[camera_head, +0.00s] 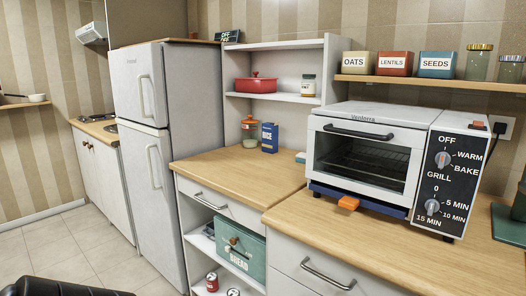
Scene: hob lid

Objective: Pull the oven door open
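The oven is a white countertop toaster oven (369,113) on the right part of the wooden counter. Its door (362,155) looks shut, with a wire rack visible behind the glass. A dark bar handle (358,132) runs along the door's top edge. The black control panel (446,180) to the right of the door has two round knobs. Neither of my grippers shows clearly. A dark shape at the bottom left edge may be part of my arm.
A blue strip with an orange piece (348,202) lies just below the door. A green board (508,226) and a cut-off dark object (520,203) are at the right edge. A shelf (440,83) with canisters and jars hangs behind. Counter left of the oven is mostly clear.

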